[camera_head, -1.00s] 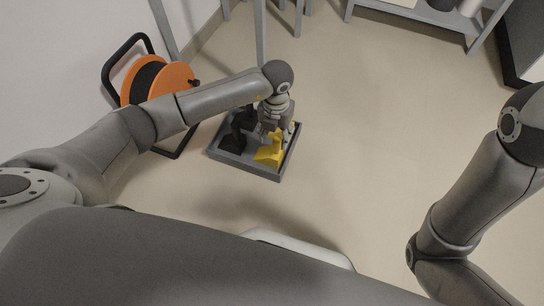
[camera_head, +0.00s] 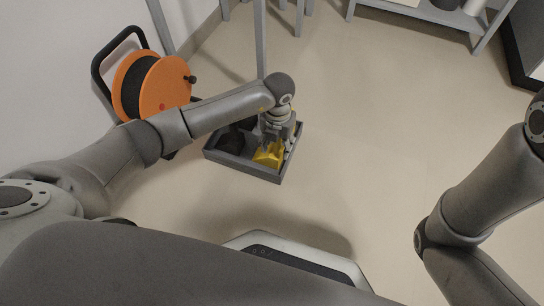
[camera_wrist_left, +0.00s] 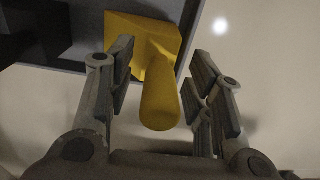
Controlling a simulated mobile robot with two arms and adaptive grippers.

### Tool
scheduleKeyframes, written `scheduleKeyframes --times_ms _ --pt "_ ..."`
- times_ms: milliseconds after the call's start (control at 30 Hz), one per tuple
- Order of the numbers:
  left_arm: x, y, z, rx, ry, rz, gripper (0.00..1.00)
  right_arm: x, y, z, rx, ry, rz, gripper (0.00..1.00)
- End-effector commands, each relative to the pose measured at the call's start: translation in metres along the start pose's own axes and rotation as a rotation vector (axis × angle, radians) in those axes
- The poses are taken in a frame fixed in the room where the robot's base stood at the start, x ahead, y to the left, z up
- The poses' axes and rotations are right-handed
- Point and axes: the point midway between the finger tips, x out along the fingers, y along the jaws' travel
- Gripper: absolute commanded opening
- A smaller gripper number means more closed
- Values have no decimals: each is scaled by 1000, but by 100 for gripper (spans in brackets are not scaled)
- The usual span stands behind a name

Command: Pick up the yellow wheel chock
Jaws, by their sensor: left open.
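The yellow wheel chock (camera_head: 268,154) sits in a grey tray (camera_head: 241,171) on the floor, at the tray's right side. In the left wrist view the chock (camera_wrist_left: 158,78) shows a block with a rounded yellow handle-like part that points toward the camera. My left gripper (camera_head: 275,140) is over the tray, pointing down at the chock. In the left wrist view my left gripper (camera_wrist_left: 160,88) is open, with one finger on each side of the rounded part. The left finger is close to it; I cannot tell whether they touch. My right gripper is out of view.
A black chock (camera_head: 231,141) lies in the tray's left part. An orange cable reel (camera_head: 151,86) in a black frame stands by the wall to the left. Grey rack legs (camera_head: 260,40) rise behind the tray. The floor to the right of the tray is clear.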

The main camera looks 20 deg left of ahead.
Motion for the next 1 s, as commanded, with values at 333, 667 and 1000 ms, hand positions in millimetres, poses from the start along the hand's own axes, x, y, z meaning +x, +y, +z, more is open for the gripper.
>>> scheduleKeyframes --times_ms 333,667,1000 --pt "-1 0 0 0 -1 0 29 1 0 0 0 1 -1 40" --pt "-1 0 0 0 -1 0 0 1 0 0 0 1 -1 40" --pt "-2 0 1 0 -2 0 0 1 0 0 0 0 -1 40"
